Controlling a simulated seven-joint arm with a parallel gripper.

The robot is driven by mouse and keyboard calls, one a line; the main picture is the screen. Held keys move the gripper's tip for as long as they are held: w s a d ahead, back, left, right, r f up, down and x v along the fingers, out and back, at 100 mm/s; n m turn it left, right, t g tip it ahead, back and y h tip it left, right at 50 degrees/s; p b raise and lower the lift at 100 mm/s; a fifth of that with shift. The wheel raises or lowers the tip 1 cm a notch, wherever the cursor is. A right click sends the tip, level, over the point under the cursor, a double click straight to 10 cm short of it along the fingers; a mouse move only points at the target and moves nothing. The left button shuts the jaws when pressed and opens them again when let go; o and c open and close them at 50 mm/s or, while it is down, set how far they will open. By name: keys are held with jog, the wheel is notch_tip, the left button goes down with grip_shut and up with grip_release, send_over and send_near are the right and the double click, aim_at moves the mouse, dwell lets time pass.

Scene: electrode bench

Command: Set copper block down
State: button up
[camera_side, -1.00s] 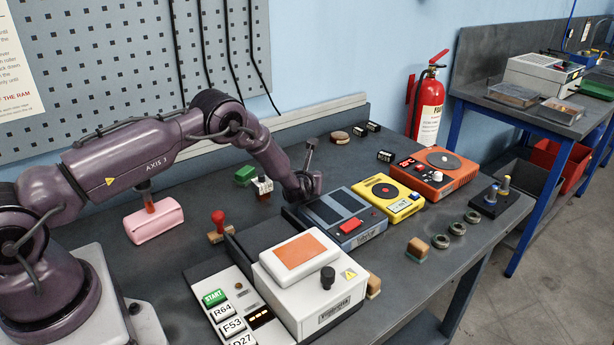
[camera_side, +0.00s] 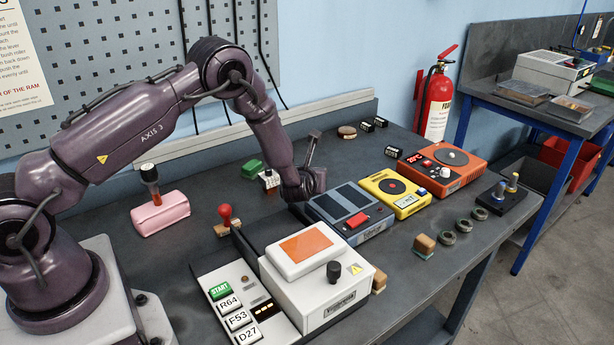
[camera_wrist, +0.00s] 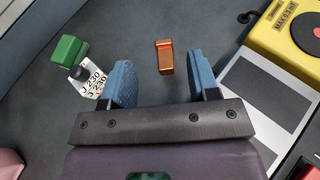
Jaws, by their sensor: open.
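The copper block (camera_wrist: 165,58), a small orange metallic bar, lies on the grey bench (camera_wrist: 225,25) in the wrist view. My gripper (camera_wrist: 161,65) is open, with one blue finger pad to each side of the block. A gap shows between each pad and the block, so neither pad appears to touch it. The height of the fingertips above the bench is hard to tell. In the side view my gripper's end is beside the blue-grey panel box (camera_side: 349,212); its fingertips and the copper block are hidden there.
A green block (camera_wrist: 69,50) and a white labelled piece (camera_wrist: 90,78) stand left of my fingers. The yellow device (camera_wrist: 290,32) is to the right. A white press with an orange plate (camera_side: 305,246) stands in front; a pink case (camera_side: 160,213) lies left.

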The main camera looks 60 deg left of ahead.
jog(key=s+d+r+n+g, duration=0.1)
jog(key=s+r+n+g, duration=0.2)
jog(key=s+r+n, duration=0.65)
jog(key=s+r+n+g, duration=0.3)
jog(key=s+r+n, duration=0.3)
jog(key=r, duration=0.7)
jog(key=s+d+r+n+t+h, duration=0.1)
jog(key=s+d+r+n+h, duration=0.2)
jog(key=s+d, duration=0.4)
jog(key=s+d+r+n+t+h, duration=0.1)
jog(key=s+d+r+n+h, duration=0.2)
jog(key=s+d+n+h, duration=0.3)
jog(key=s+d+n, duration=0.1)
jog(key=s+n, duration=0.1)
jog(key=s, duration=0.2)
jog(key=shift+s+d+h, duration=0.2)
jog(key=shift+s+h, duration=0.05)
jog(key=shift+h, duration=0.05)
jog(key=shift+n, duration=0.25)
